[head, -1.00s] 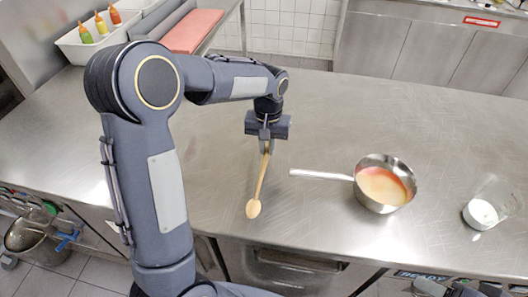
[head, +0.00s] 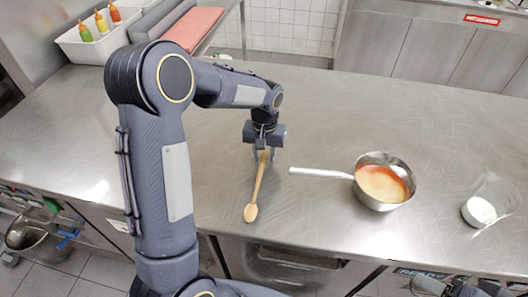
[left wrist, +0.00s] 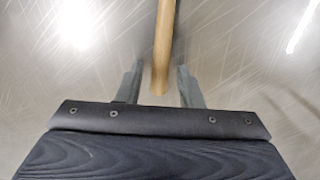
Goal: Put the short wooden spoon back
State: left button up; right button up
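The short wooden spoon (head: 257,184) lies on the steel counter, its bowl toward the front edge and its handle pointing away. My left gripper (head: 264,155) is over the handle end, fingers apart on either side of it. In the left wrist view, the handle (left wrist: 163,45) ends between the two open fingers (left wrist: 160,85), with a gap on each side. Grey parts at the lower right edge of the head view seem to belong to my right arm; its fingers cannot be made out.
A steel saucepan (head: 361,189) with orange-cream contents stands right of the spoon, its handle pointing left toward it. A clear container with white contents (head: 480,212) is farther right. A white bin (head: 88,50) with sauce bottles stands at the back left. The counter's back middle is clear.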

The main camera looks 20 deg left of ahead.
pick_arm(q)
notch_tip(320, 180, up, 12)
jog(key=f, duration=0.1)
jog(key=s+a+r+t+h, duration=0.1)
jog(key=s+r, duration=0.3)
jog(key=s, duration=0.3)
jog(key=s+d+f+t+h, duration=0.1)
jog(key=s+d+t, duration=0.1)
jog(key=s, duration=0.7)
jog(key=s+d+f+m+t+h, duration=0.1)
jog(key=s+d+f+t, duration=0.1)
jog(key=s, duration=0.7)
jog(key=shift+s+f+t+h, duration=0.15)
jog(key=shift+s+t+h, duration=0.05)
jog(key=shift+t+h, duration=0.2)
